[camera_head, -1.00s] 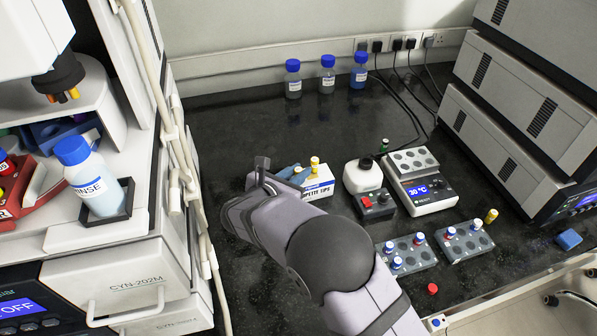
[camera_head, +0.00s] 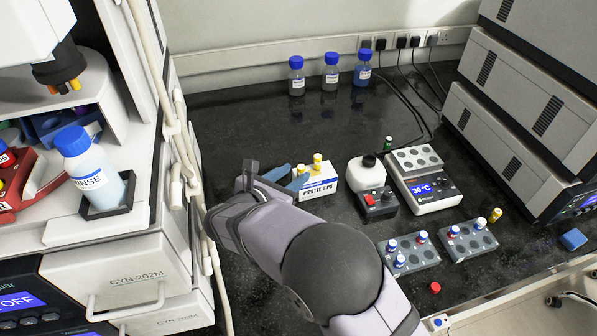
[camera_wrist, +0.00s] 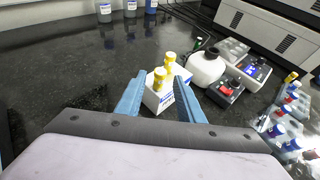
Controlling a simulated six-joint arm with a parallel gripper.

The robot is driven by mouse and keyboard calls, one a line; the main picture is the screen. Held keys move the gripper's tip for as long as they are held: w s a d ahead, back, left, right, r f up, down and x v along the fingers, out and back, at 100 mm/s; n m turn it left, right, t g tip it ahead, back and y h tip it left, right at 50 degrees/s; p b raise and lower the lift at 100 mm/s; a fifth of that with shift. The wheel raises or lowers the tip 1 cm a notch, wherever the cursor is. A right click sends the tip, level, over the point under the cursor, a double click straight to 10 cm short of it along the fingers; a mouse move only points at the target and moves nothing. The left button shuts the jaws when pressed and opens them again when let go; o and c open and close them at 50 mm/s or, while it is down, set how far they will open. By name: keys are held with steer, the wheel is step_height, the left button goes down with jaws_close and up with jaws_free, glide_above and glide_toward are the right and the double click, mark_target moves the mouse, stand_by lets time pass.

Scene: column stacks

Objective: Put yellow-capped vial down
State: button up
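Two yellow-capped vials, a nearer one (camera_head: 302,169) and a farther one (camera_head: 317,159), show at the white-and-blue pipette tips box (camera_head: 320,181). I cannot tell whether they stand on it or just behind it. In the wrist view, the nearer vial (camera_wrist: 160,78) and farther vial (camera_wrist: 170,58) appear upright beyond and between my blue fingertips. My gripper (camera_wrist: 160,78) is open, with a clear gap on each side of the nearer vial. In the head view, my gripper (camera_head: 288,176) is left of the box. A third yellow-capped vial (camera_head: 495,215) stands by the right rack.
A white bottle (camera_head: 366,173), red-button device (camera_head: 378,201) and heating block (camera_head: 423,184) stand right of the box. Racks with blue- and red-capped vials (camera_head: 408,254) (camera_head: 467,241) are nearer. Three blue-capped bottles (camera_head: 330,72) stand at the back. The bench between is clear.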

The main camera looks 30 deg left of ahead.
steer(key=shift+v, duration=1.3)
